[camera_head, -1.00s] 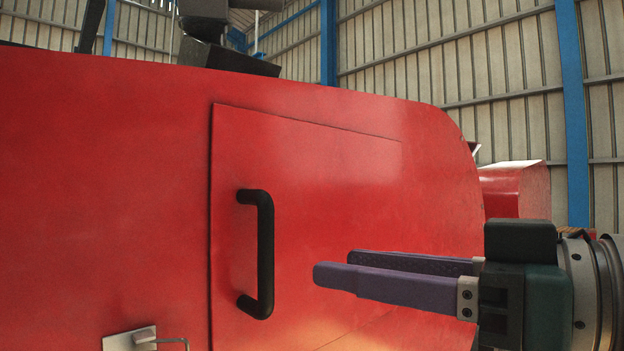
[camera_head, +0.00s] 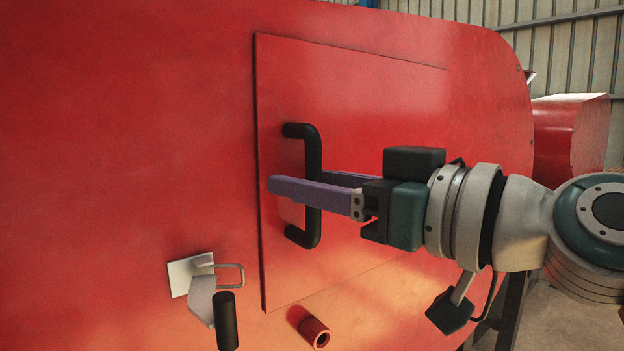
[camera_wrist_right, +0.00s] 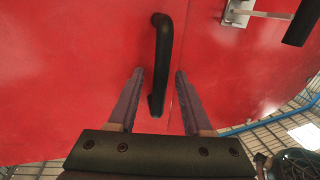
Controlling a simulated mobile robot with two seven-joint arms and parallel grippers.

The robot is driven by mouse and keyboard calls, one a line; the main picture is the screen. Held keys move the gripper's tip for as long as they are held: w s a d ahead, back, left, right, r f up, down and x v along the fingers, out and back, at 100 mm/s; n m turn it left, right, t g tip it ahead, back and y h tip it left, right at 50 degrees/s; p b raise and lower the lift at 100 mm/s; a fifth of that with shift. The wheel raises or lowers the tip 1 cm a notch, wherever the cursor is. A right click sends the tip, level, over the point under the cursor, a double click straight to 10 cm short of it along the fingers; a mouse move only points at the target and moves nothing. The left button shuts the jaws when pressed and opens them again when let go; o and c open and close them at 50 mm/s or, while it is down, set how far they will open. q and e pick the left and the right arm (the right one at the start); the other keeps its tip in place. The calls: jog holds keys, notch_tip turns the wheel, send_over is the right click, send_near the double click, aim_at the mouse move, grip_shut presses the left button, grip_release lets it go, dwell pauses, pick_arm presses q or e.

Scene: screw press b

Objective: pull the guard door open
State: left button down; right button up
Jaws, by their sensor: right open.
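The guard door (camera_head: 400,90) is a red panel lying flush in the red machine cover, so it looks closed. Its black bar handle (camera_head: 305,229) stands upright near the door's left edge. My right gripper (camera_head: 298,181) reaches in from the right with its purple fingers open. One finger passes in front of the handle and the other shows behind it. In the right wrist view, the handle (camera_wrist_right: 162,50) lies between the two open fingers, with a gap visible on each side. My left gripper is not in view.
A metal latch (camera_head: 203,290) with a black grip and wire loop sits on the cover (camera_head: 130,130), left of the door. A short red tube (camera_head: 314,332) sticks out below the door. Open floor shows at the lower right.

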jog(key=shift+c, duration=0.2)
grip_shut()
dwell(1.1)
